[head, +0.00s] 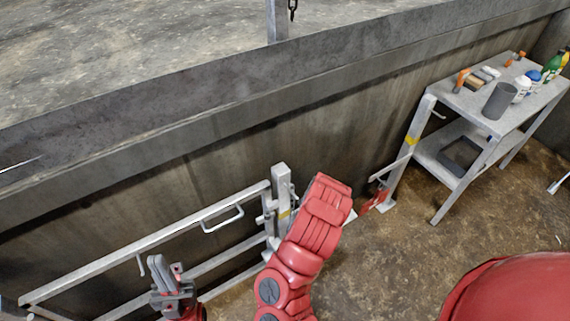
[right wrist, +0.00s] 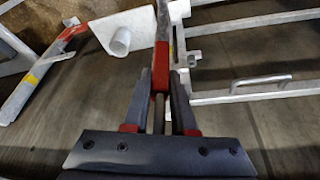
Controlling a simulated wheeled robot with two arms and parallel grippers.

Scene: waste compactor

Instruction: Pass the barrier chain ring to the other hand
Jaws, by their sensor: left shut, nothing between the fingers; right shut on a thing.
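My left gripper (head: 167,272) is at the bottom of the head view, in front of the gate rails. It is shut and empty. My right arm crosses the lower middle of the head view and hides its own gripper. In the right wrist view my right gripper (right wrist: 160,85) is shut on a narrow red-and-grey piece (right wrist: 161,68) that rises between its fingers. I cannot tell from its shape whether this is the barrier chain ring. A dark chain (head: 292,8) hangs beside a post at the top of the head view.
A grey metal gate (head: 150,240) with a handle stands at lower left, against the concrete wall (head: 200,155). A metal table (head: 470,97) with bottles, a dark cup and tools is at right. Bare floor (head: 400,250) lies between my right arm and the table.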

